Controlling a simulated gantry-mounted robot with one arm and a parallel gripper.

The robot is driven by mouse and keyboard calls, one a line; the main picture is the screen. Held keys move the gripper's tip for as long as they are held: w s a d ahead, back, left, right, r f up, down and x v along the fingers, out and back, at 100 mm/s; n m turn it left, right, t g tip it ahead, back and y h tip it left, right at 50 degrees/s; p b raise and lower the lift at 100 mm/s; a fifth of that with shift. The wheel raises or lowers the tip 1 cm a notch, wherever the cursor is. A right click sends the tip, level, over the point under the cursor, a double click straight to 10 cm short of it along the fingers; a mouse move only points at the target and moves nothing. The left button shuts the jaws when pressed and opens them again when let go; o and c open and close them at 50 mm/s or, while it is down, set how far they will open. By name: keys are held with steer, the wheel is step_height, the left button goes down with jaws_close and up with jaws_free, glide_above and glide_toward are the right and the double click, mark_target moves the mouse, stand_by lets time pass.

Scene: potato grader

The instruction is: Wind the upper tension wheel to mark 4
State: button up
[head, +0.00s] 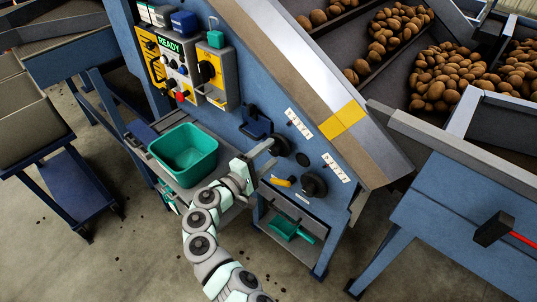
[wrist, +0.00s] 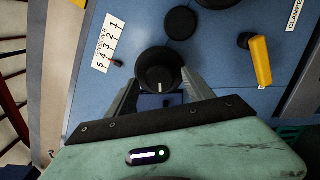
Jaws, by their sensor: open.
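The upper tension wheel (head: 277,145) is a dark round knob on the blue machine panel. In the wrist view the wheel (wrist: 158,66) sits between the fingers, with a white line at its lower rim. My gripper (head: 266,152) is open, with one finger on each side of the wheel; I cannot tell if they touch it. The white tension scale (wrist: 107,43), marked 5 to 1, lies left of the wheel. A small dark pointer (wrist: 118,62) sits beside the scale near its high-number end; its exact reading is unclear. The scale (head: 299,124) is unreadable in the head view.
A second dark wheel (head: 313,184) with its own scale (head: 335,168) is lower right. A yellow lever (wrist: 260,60) stands by a label reading CLAMPED. A dark blue holder (head: 256,125) is left of the upper wheel. A teal bin (head: 185,150) stands left of my arm.

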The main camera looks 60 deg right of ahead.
steer(key=p+v, duration=0.2)
steer(key=v, duration=0.8)
steer(key=shift+a+p, duration=0.3)
steer(key=shift+p, duration=0.1)
